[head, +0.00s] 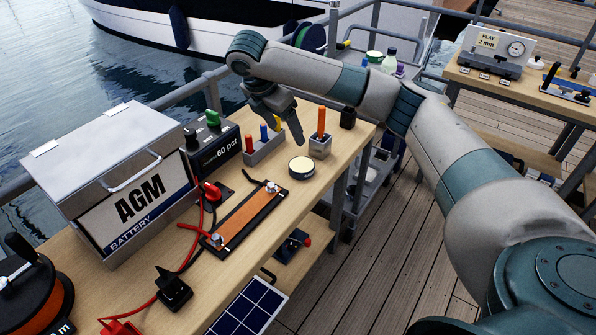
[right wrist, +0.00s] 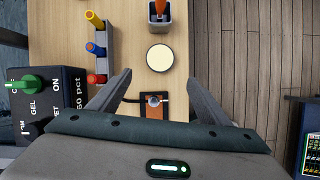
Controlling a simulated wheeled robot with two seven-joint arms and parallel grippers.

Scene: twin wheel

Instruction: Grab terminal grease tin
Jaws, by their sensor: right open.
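The terminal grease tin is a small round tin with a cream lid and dark side (head: 301,168), standing on the wooden bench near its right edge. In the right wrist view the tin (right wrist: 160,58) lies just beyond the fingertips, near the middle between them. My right gripper (head: 287,128) is open and empty, above the bench and behind the tin in the head view. Its two spread fingers also show in the right wrist view (right wrist: 158,82). They are apart from the tin. My left gripper is not in view.
A grey holder with an orange-handled tool (head: 320,146) stands close behind the tin. A rack of coloured tools (head: 264,148) is to its left. A copper-coloured bar on a black base (head: 245,216) lies in front. The AGM battery box (head: 122,180) stands further left.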

